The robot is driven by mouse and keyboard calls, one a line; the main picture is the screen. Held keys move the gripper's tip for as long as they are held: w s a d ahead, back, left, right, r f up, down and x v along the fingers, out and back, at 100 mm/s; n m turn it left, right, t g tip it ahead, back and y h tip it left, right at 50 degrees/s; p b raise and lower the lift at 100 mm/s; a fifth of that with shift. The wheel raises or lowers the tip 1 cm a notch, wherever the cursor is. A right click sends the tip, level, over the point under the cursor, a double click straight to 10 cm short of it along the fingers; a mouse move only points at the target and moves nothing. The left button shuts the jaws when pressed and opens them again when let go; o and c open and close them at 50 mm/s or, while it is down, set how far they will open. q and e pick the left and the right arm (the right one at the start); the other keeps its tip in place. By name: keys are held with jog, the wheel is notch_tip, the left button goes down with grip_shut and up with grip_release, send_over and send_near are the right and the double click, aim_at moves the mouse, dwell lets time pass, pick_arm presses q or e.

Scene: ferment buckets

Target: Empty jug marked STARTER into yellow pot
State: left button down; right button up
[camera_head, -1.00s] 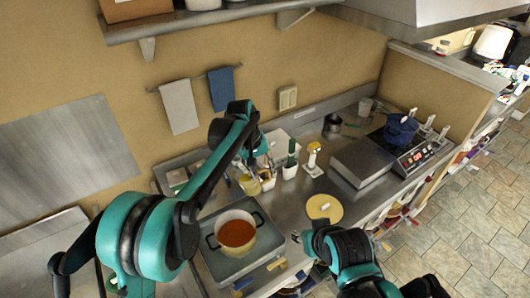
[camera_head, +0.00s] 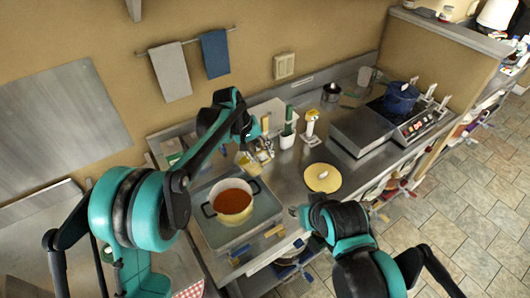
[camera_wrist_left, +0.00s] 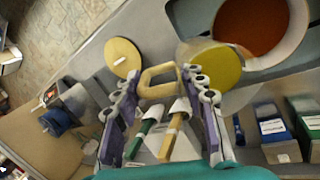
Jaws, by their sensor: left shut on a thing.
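The pot (camera_head: 233,217) is pale yellow with dark handles and holds orange-red liquid. It stands uncovered on a grey tray, and part of it shows at the upper right of the left wrist view (camera_wrist_left: 291,44). My left gripper (camera_head: 259,150) is shut on the handle (camera_wrist_left: 158,72) of a clear jug (camera_head: 248,168) with yellow liquid. The jug is just behind the pot in the head view and beside its rim in the left wrist view (camera_wrist_left: 226,68). I cannot read any marking on it. My right gripper (camera_head: 301,213) is low at the counter's front edge; its fingers are unclear.
A round yellow lid (camera_head: 322,179) lies on the counter right of the pot. Holders with utensils (camera_head: 288,139) stand behind the lid. A blue pot (camera_head: 399,98) is on the hob at the far right. The grey tray (camera_head: 213,237) surrounds the pot's base.

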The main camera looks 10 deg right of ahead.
aim_at(261, 166)
pick_arm(q)
notch_tip(261, 166, down, 2)
jog(key=shift+f+b, duration=0.1)
jog(key=shift+b, duration=0.45)
jog(key=f+h+b, duration=0.2)
jog(key=f+b, duration=0.1)
jog(key=f+h+b, duration=0.1)
jog(key=b, duration=0.1)
jog(key=shift+s+a+f, duration=0.1)
jog(key=shift+a+f, duration=0.15)
jog(key=shift+f, duration=0.15)
jog(key=shift+r+p, duration=0.3)
jog(key=shift+p, duration=0.05)
jog(key=shift+a+f+h+b, duration=0.2)
jog(key=shift+f+h+b, duration=0.55)
jog(key=shift+b, duration=0.75)
jog(key=shift+a+f+h+b, duration=0.15)
jog(key=shift+a+h+b, duration=0.15)
jog(key=shift+h+b, duration=0.6)
jog(key=shift+a+f+h+b, duration=0.15)
jog(key=shift+a+h+b, duration=0.25)
jog(key=shift+b, duration=0.75)
jog(key=shift+h, duration=0.25)
jog(key=shift+s+r, duration=0.1)
